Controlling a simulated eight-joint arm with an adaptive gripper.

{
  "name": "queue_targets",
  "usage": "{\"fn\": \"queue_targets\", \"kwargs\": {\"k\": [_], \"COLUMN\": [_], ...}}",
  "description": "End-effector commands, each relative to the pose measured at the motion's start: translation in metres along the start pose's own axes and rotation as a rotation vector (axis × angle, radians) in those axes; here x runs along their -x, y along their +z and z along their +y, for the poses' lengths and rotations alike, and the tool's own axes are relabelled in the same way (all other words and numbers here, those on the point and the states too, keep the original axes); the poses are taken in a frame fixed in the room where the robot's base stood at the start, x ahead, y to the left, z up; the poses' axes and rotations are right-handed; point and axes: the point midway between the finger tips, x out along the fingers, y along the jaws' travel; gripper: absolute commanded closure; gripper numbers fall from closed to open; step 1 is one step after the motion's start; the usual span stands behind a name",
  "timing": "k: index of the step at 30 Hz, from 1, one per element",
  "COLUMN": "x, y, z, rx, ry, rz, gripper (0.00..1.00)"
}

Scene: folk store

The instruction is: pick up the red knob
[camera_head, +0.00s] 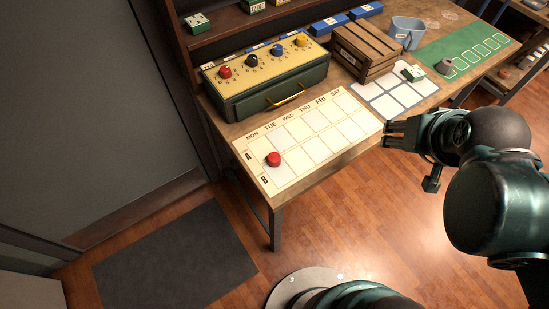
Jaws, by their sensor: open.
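A red knob (273,159) lies on the cream weekday chart (318,159), in the MON column at the left end, by the A and B row labels. Another red knob (225,71) is mounted on the panel of the green box (265,92), in a row with a black, a blue and a yellow knob. My gripper (387,134) is at the chart's right end by the table's front edge, well to the right of the loose red knob. It is open and touches neither red knob; its fingertips look small here.
A wooden crate (367,53) stands right of the green box. A grey grid mat (391,97), a green mat (463,52) and a blue-grey bin (406,32) are farther right. Shelves rise behind. Most of the chart is clear. A dark floor mat (176,262) lies below.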

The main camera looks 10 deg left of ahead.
Motion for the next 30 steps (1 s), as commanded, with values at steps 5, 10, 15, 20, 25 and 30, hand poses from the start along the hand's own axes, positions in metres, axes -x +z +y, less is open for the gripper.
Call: {"fn": "queue_targets", "kwargs": {"k": [5,10,15,20,25,30], "x": [0.0000,0.0000,0.0000,0.0000,0.0001,0.0001], "y": [0.0001,0.0001,0.0001,0.0001,-0.0007,-0.0050], "z": [0.0000,0.0000,0.0000,0.0000,-0.0015,-0.0097], "rx": [0.000,0.000,0.000,0.000,0.006,0.042], "ry": [0.000,0.000,0.000,0.000,-0.002,-0.014], "rz": [0.000,0.000,0.000,0.000,-0.003,-0.018], "gripper": [0.56,0.56,0.61,0.61,0.61,0.61]}}
